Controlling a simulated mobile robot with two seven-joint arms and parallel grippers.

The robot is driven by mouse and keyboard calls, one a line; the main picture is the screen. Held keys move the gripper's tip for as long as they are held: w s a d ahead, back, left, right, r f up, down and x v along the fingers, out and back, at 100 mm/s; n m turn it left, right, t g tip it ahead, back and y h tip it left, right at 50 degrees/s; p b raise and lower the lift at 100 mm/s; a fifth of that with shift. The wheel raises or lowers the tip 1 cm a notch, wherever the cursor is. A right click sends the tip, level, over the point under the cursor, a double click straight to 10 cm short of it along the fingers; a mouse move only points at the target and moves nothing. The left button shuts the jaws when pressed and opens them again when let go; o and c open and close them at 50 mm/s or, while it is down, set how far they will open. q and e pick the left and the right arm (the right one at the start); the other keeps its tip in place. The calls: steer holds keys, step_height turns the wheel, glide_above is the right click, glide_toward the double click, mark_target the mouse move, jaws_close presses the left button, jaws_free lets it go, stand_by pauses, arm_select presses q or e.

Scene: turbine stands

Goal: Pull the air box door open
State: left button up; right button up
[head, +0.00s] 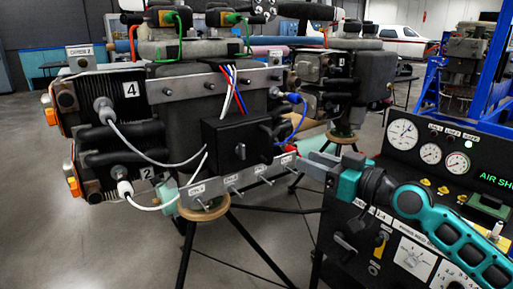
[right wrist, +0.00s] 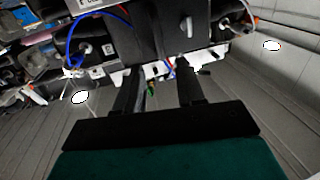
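The air box (head: 222,137) is a black box on the front of the engine, with a small silver latch (head: 240,151) on its face. Its door looks shut. In the right wrist view, the dark box (right wrist: 205,14) shows at the top with its silver latch (right wrist: 186,27). My right gripper (head: 307,162) is to the right of the box and a little lower, apart from it. Its two fingers also show in the right wrist view (right wrist: 160,75), spread apart with nothing held between them. My left gripper is not in view.
A black control panel (head: 430,160) with gauges stands at the right, close to my right arm. White cables (head: 150,155) hang left of the box, and a blue cable (head: 304,112) loops at its right. A metal rail (head: 235,182) runs below the box. Tripod legs (head: 187,250) reach the floor.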

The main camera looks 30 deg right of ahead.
mark_target(270, 147)
steer(key=shift+p+x, duration=1.5)
steer(key=shift+x, duration=4.65)
steer(key=shift+d+f, duration=0.1)
jaws_close()
